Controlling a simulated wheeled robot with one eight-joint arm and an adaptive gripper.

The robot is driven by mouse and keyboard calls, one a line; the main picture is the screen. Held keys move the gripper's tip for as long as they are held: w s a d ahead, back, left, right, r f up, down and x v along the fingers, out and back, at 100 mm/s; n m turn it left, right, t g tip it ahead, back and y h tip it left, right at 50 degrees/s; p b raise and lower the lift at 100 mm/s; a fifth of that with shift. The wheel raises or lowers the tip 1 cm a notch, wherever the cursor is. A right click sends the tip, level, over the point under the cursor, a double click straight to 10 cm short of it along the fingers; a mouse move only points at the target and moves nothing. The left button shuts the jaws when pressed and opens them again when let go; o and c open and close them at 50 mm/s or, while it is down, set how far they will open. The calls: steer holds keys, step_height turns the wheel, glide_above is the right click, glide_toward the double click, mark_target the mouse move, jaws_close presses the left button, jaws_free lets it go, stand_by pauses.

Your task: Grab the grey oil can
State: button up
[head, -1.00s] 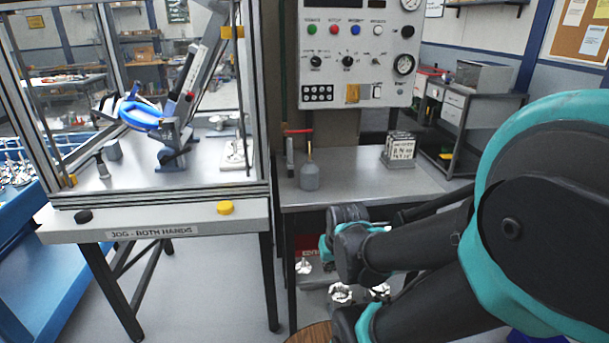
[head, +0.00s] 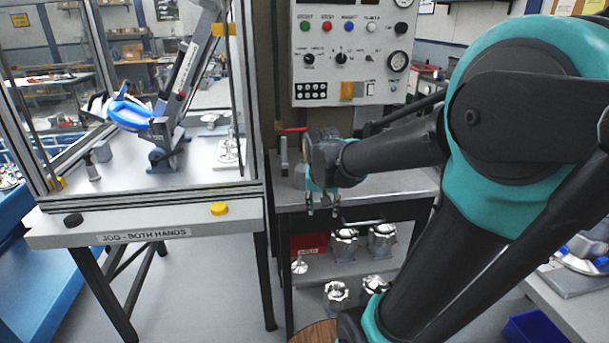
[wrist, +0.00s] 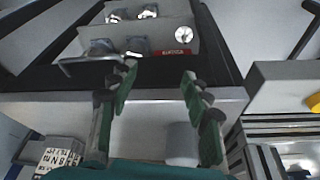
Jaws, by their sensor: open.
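The grey oil can (wrist: 181,141) shows in the wrist view as a pale rounded shape on the bench, beside the right-hand finger and partly covered by it. My gripper (head: 323,204) points down at the bench's front edge in the head view. In the wrist view my gripper (wrist: 160,80) is open, with its two green-padded fingers apart and nothing held between them.
The grey bench (head: 395,188) carries a red-topped upright tool (head: 284,155) at left and a lettered block (wrist: 58,158). A control panel (head: 350,60) stands behind. Metal housings (head: 382,240) sit on the shelf below. A framed guard cell (head: 255,120) borders the left.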

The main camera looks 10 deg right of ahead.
mark_target(301, 164)
steer(key=o, duration=0.6)
steer(key=w+a+r+m, duration=0.2)
steer(key=w+r, duration=0.2)
steer(key=r, duration=0.1)
steer(key=w+a+r+m+h, duration=0.1)
steer(key=w+a+r+m, duration=0.1)
steer(key=w+r, duration=0.3)
steer(key=w+a+r+m+h, duration=0.1)
steer(key=w+a+r, duration=0.2)
steer(key=w+r, duration=0.2)
steer(key=shift+r+m, duration=0.4)
steer(key=shift+r, duration=0.4)
steer(key=x, duration=1.1)
steer(key=shift+s+x, duration=0.2)
steer(key=shift+x, duration=2.85)
